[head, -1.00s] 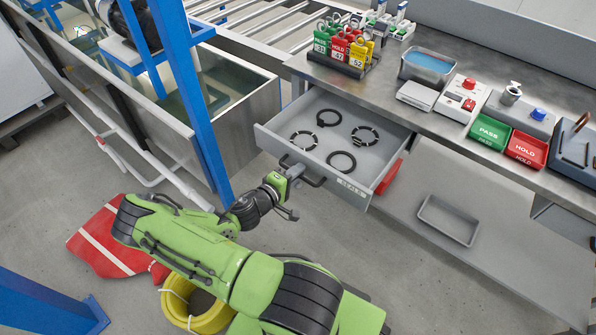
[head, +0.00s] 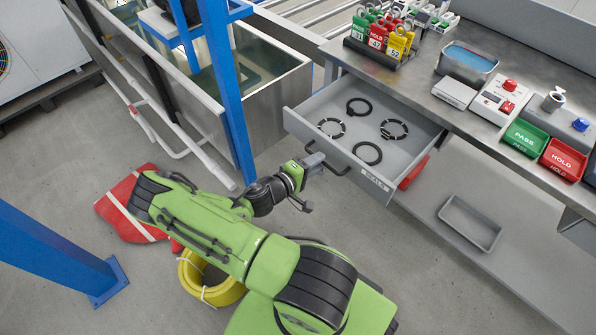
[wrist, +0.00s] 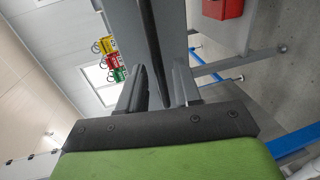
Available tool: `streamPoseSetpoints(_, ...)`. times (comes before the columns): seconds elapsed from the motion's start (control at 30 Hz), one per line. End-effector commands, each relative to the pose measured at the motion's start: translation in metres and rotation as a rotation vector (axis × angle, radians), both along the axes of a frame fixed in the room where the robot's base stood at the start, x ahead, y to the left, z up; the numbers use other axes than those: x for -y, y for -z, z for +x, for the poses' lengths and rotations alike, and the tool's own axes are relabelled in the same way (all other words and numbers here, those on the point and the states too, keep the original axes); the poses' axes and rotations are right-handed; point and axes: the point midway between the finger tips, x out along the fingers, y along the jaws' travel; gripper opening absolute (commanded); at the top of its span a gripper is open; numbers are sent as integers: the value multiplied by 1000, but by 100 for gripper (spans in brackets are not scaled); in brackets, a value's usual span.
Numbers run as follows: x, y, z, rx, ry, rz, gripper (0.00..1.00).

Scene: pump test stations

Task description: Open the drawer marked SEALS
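The drawer (head: 335,150) under the bench is pulled well out. The label on its front (head: 374,181) is small and partly legible, reading like SEALS. Several black rings lie inside, such as one dark ring (head: 367,152). A dark bar handle (head: 341,171) runs along the drawer front. My gripper (head: 318,161) is at the left part of this handle. In the wrist view, the handle bar (wrist: 149,40) runs between the two fingers of my gripper (wrist: 158,90), with a gap visible beside it. The fingers look open around the bar, not clamped on it.
A blue post (head: 228,90) stands left of the drawer.

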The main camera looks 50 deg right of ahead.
Motion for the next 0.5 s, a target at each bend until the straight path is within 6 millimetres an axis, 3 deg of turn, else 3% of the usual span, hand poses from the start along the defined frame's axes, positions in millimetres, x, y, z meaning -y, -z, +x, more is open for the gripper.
streamPoseSetpoints(0.3,-89,-22,16,2,-7,1,33)
streamPoseSetpoints(0.5,-121,-27,20,2,-4,0,33)
